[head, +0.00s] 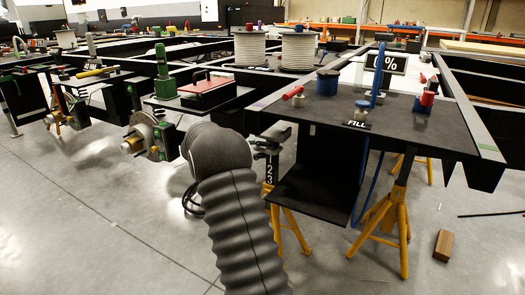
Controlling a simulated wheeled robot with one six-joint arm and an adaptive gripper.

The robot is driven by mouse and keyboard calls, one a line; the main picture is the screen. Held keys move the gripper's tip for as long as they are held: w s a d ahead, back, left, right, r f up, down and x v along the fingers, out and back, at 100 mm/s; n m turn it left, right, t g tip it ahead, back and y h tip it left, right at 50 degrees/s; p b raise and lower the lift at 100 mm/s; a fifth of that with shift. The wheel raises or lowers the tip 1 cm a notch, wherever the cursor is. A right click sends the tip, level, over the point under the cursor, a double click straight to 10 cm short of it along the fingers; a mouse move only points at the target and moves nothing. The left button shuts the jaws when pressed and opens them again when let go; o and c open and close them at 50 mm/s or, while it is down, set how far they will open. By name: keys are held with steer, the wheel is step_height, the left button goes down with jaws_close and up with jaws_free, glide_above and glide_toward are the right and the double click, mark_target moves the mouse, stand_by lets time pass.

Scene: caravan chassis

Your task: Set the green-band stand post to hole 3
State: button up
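A stand post (271,170) with the white figures 1, 2 and 3 down a dark plate rises from a yellow stand (289,226), just right of my arm in the head view. I cannot make out a green band on it; its lower part is partly behind my arm's sleeve. A second yellow stand (404,205) stands under the black chassis deck at the right; no green band shows on it either. My grey ribbed arm reaches up from the bottom centre and bends at a rounded joint.
The black chassis deck (420,132) overhangs both stands, with a black panel (310,195) and a blue hose (368,190) hanging below. A wooden block (443,245) lies on the floor at right. The grey floor (100,230) at left is largely clear.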

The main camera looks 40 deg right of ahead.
steer(key=v, duration=1.2)
steer(key=shift+w, duration=0.1)
step_height(320, 180, down, 10)
steer(key=s+a+n+t+y, duration=0.1)
steer(key=a+n+t+y, duration=0.1)
steer(key=n+y, duration=0.15)
steer(key=s+a+f+t+y, duration=0.1)
steer(key=s+a+y, duration=0.3)
steer(key=s+a, duration=0.25)
steer(key=s+a+r+t+y+p, duration=0.2)
steer(key=s+a+r, duration=0.3)
steer(key=s, duration=0.4)
steer(key=s+a+r+t+y+p, duration=0.2)
steer(key=s+a+r+t+y, duration=0.1)
steer(key=s, duration=0.6)
steer(key=s+a+r+t+y+p, duration=0.2)
steer(key=s+a+r+t, duration=0.2)
steer(key=s+a+r, duration=0.3)
steer(key=s+a, duration=0.2)
steer(key=s, duration=0.1)
steer(key=shift+r+m, duration=0.2)
steer(key=shift+m, duration=0.15)
